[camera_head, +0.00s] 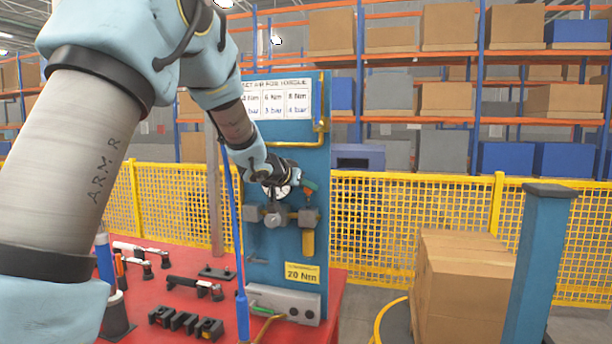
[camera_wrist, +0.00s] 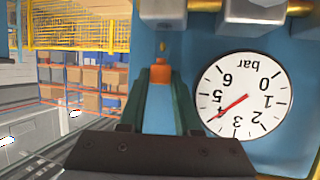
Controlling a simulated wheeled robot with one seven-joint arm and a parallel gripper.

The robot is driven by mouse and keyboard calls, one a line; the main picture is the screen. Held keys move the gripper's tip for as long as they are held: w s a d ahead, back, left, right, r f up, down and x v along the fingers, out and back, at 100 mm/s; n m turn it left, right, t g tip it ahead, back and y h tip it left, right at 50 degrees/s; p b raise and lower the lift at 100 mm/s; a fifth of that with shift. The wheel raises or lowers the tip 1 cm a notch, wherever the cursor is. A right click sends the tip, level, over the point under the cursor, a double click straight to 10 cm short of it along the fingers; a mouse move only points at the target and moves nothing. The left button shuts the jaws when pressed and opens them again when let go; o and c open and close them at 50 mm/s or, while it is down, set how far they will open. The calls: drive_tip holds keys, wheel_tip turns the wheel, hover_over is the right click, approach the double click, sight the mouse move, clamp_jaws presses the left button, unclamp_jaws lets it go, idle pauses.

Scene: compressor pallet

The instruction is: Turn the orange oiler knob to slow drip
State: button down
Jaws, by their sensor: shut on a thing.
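The orange oiler knob (camera_wrist: 160,74) is small and shows in the wrist view, between the tips of my gripper's two green fingers. My gripper (camera_wrist: 160,82) is shut on it. In the head view my gripper (camera_head: 304,187) reaches the upper front of the blue panel, just above the oiler's grey body (camera_head: 309,217) with its yellow bowl (camera_head: 308,243) below. The knob is mostly hidden there by the fingers. A mark showing the slow drip setting cannot be made out.
A white pressure gauge (camera_wrist: 243,94) sits close beside the fingers, upside down in the wrist view, its red needle near 4. The blue panel (camera_head: 285,155) carries a yellow pipe. Tools lie on the red table (camera_head: 150,300). Cardboard boxes (camera_head: 462,285) stand at right.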

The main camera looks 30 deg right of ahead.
idle(0.3)
drive_tip(key=c, duration=1)
unclamp_jaws()
drive_tip(key=o, duration=0.4)
drive_tip(key=shift+w+a, duration=0.1)
drive_tip(key=shift+f+b, duration=0.1)
drive_tip(key=shift+b, duration=0.55)
